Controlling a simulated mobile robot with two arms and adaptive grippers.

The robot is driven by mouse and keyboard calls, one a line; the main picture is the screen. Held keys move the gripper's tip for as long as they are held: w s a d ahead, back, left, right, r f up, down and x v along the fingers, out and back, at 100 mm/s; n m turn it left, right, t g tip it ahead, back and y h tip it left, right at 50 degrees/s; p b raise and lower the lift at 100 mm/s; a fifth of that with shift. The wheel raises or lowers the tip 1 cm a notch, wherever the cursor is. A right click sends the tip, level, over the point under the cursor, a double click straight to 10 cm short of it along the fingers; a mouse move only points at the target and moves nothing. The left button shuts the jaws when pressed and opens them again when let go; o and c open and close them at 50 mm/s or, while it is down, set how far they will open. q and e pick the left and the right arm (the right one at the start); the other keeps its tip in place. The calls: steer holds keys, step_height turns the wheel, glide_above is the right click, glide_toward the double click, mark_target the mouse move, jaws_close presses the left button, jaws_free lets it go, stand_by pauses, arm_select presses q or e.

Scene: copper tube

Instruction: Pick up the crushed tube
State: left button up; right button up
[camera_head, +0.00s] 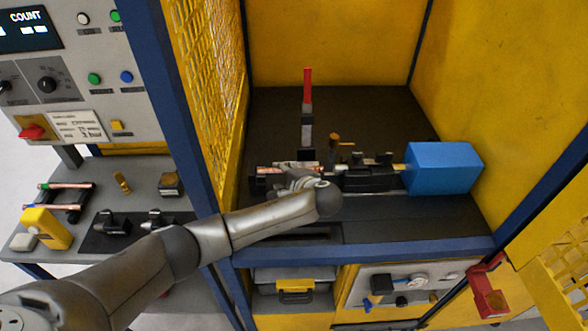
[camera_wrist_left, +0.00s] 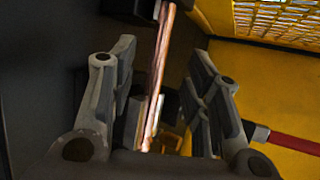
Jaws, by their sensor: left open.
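The copper tube (camera_head: 269,170) sits in the black fixture of the yellow machine, partly hidden by my left gripper (camera_head: 290,177). In the left wrist view the copper tube (camera_wrist_left: 163,50) runs from the top edge down between the two fingers of my left gripper (camera_wrist_left: 160,62). The fingers stand apart on either side of the tube, with a visible gap to each. I cannot make out its crushed part clearly. My right gripper is in neither view.
A red-handled clamp (camera_head: 307,90) stands upright behind the fixture, and a blue box (camera_head: 443,168) sits at its right end. Yellow walls and a mesh panel (camera_head: 208,70) enclose the workspace. A grey side table (camera_head: 80,236) at left holds copper-coloured tubes and a yellow block (camera_head: 45,228).

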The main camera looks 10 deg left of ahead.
mark_target(279, 171)
arm_select(q)
steer(key=shift+w+a+f+p, duration=0.35)
steer(key=shift+w+f, duration=0.2)
steer(key=shift+w, duration=0.2)
steer(key=shift+w+a+f+p, duration=0.35)
steer(key=shift+w+f, duration=0.15)
steer(key=shift+w, duration=0.25)
steer(key=shift+w+a+f, duration=0.3)
jaws_close()
